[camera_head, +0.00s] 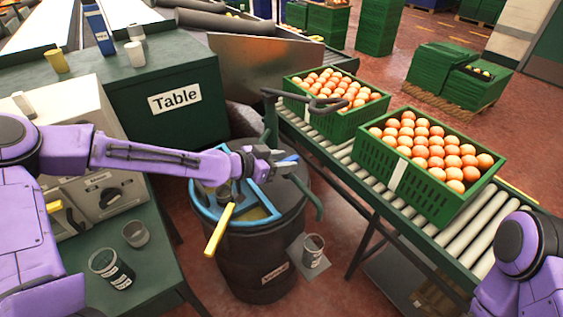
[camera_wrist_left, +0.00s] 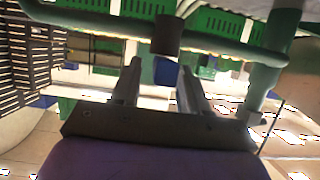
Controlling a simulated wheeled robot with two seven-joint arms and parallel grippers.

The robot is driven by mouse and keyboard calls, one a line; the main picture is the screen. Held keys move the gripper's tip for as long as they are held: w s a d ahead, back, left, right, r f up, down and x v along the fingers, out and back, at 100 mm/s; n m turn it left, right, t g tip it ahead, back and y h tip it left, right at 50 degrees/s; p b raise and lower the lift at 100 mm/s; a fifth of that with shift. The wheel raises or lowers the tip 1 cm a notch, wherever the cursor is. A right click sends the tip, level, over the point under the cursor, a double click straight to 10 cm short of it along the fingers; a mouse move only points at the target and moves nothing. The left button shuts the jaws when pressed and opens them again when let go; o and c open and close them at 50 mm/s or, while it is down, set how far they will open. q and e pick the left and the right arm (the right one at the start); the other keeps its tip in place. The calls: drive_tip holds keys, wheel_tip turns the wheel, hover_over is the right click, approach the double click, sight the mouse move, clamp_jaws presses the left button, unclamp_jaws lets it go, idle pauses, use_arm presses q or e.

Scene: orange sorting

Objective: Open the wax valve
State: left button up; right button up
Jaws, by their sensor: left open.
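A dark drum (camera_head: 262,262) with a blue-rimmed open top stands in the middle of the head view. A yellow-handled lever (camera_head: 219,230) slants down over its near side. A green pipe (camera_head: 309,197) curves beside the drum, and a dark bar-like handle (camera_head: 305,101) shows above and behind it. I cannot tell for sure which part is the wax valve. My left gripper (camera_head: 287,165) is open and empty over the drum's far right rim. In the left wrist view, a dark collar (camera_wrist_left: 168,35) on a green pipe (camera_wrist_left: 110,22) lies beyond the open fingers (camera_wrist_left: 158,82). My right gripper is out of view.
Two green crates of oranges (camera_head: 436,205) (camera_head: 343,124) sit on a roller conveyor (camera_head: 476,241) at the right. A grey-labelled cup (camera_head: 313,247) stands on a small plate near the drum. The green table (camera_head: 165,75) and a counter with cups (camera_head: 111,268) are at the left.

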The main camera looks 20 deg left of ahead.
use_arm(q)
clamp_jaws()
